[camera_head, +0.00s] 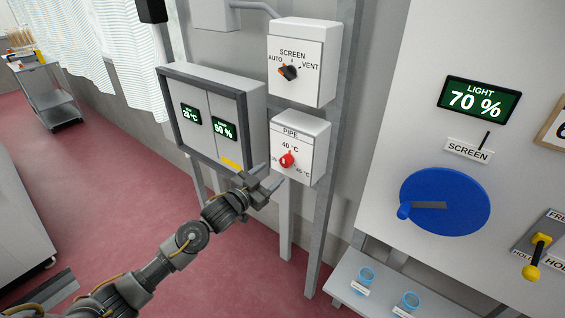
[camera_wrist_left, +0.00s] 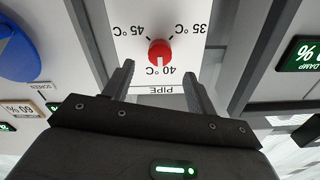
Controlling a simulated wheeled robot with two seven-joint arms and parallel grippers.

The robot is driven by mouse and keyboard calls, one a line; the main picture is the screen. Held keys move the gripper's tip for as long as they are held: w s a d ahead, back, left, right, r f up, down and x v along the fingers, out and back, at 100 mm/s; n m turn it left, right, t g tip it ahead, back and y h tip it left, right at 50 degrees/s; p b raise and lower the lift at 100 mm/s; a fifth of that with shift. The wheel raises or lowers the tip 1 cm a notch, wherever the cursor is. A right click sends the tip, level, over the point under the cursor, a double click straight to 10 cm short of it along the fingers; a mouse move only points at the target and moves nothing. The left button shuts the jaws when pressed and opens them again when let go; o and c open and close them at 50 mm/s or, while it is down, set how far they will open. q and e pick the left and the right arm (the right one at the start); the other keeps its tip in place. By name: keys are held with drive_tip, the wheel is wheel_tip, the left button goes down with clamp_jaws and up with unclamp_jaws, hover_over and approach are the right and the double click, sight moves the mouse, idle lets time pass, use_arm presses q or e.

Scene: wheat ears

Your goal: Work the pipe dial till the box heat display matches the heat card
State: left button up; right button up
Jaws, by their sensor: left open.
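The red pipe dial (camera_head: 287,160) sits on the white PIPE box (camera_head: 313,136), marked 35, 40 and 45 °C. In the left wrist view the dial (camera_wrist_left: 160,52) appears upside down, its white mark towards 40 °C. My left gripper (camera_head: 272,176) is open just in front of the dial's lower side; its fingers (camera_wrist_left: 157,73) look apart from the dial. The heat display (camera_head: 191,115) on the grey box seems to read 28 °C, in small digits. I cannot make out a heat card. My right gripper is out of view.
The grey box (camera_head: 172,82) also has a 50 % display (camera_head: 223,130). A SCREEN switch (camera_head: 289,73) is above the PIPE box. At right are a LIGHT display (camera_head: 470,100) at 70 %, a blue wheel (camera_head: 450,190) and a yellow lever (camera_head: 536,258).

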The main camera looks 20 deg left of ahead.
sight(284, 164)
use_arm(q)
drive_tip(key=p+x, duration=0.1)
drive_tip(key=x, duration=0.5)
drive_tip(key=shift+w+d, duration=0.15)
drive_tip(key=shift+w, duration=0.2)
drive_tip(key=c, duration=1)
